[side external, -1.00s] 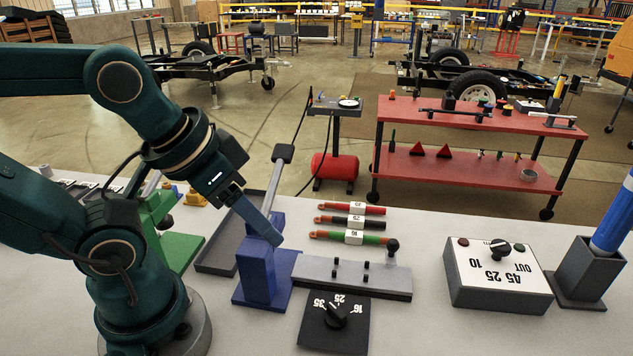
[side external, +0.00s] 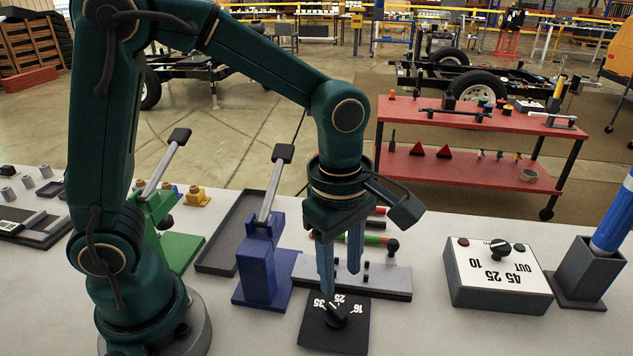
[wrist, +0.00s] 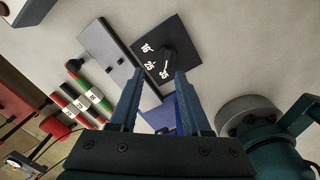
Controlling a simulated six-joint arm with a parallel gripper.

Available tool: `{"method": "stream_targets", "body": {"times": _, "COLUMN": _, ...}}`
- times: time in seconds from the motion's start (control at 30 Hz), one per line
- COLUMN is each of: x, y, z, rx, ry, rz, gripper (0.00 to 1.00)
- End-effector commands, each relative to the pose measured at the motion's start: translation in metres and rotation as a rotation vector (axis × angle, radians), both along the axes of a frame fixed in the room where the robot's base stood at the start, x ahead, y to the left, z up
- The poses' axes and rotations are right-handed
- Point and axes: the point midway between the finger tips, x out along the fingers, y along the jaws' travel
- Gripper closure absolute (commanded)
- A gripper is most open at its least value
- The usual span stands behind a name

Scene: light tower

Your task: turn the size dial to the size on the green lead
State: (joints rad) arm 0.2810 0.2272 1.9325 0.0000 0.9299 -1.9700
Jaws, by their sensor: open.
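The size dial (side external: 348,338) is a black plate with a black knob (side external: 334,320) and white marks 35, 25 and 16. In the wrist view the knob (wrist: 167,55) seems to point toward the 35 mark. The green lead (wrist: 98,94) lies beside the brown and red ones and carries a white tag; the tag looked like 16 in the earlier side view. My gripper (side external: 340,280) points down above the dial, open and empty, its fingertips apart from the knob. In the side view it hides most of the leads.
A grey rail block (side external: 385,280) lies just behind the dial. A blue lever press (side external: 258,270) stands left of it and a white-topped switch box (side external: 497,278) right. The table in front is clear.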

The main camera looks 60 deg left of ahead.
Motion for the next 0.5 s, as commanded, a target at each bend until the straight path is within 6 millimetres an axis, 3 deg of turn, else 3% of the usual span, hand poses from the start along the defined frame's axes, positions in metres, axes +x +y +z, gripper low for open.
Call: {"method": "stream_targets", "body": {"times": 0.5, "x": -0.008, "y": -0.005, "z": -0.056, "rx": 0.016, "ry": 0.055, "rz": -0.031, "gripper": 0.53}}
